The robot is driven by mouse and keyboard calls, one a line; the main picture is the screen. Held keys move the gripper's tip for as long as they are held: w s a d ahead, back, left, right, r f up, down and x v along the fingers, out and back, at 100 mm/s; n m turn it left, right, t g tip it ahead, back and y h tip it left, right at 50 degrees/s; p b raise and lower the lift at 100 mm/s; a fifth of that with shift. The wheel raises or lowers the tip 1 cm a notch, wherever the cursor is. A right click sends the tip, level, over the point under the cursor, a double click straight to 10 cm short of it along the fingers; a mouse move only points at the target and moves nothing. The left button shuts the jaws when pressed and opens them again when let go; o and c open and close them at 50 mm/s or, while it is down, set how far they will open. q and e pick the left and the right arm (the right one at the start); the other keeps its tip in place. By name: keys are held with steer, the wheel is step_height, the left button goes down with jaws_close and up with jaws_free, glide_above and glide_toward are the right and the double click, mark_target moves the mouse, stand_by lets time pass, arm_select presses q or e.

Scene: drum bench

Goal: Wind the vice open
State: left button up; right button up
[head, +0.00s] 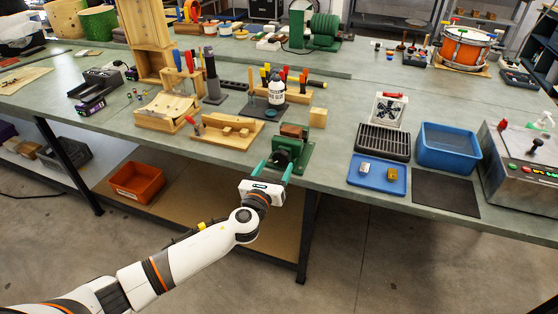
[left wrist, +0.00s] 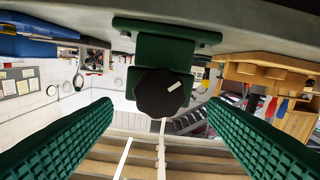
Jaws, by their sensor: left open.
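The green vice (head: 305,152) stands at the front edge of the bench, with a brown block (head: 292,131) at its top. I cannot tell whether the jaws grip the block. The vice's black knob (head: 281,158) faces me, and in the left wrist view the lobed knob (left wrist: 158,93) bears a white pointer mark tilted up to the right. My left gripper (head: 273,169) is open, its two green fingers reaching toward the knob. In the left wrist view the fingers stand on either side of the knob, with gaps and no visible contact. My right gripper is not in view.
Left of the vice is a wooden tool board (head: 222,134). To the right are a blue tray (head: 377,182) with two small blocks, a dark rack (head: 384,140) and a blue bin (head: 447,150). An orange bin (head: 136,184) sits on the lower shelf. Open floor lies before the bench.

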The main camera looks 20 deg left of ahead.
mark_target(280, 159)
arm_select(q)
steer(key=shift+w+d, duration=0.1)
steer(key=shift+w, duration=1.9)
steer(key=shift+c, duration=0.6)
steer(key=c, duration=0.9)
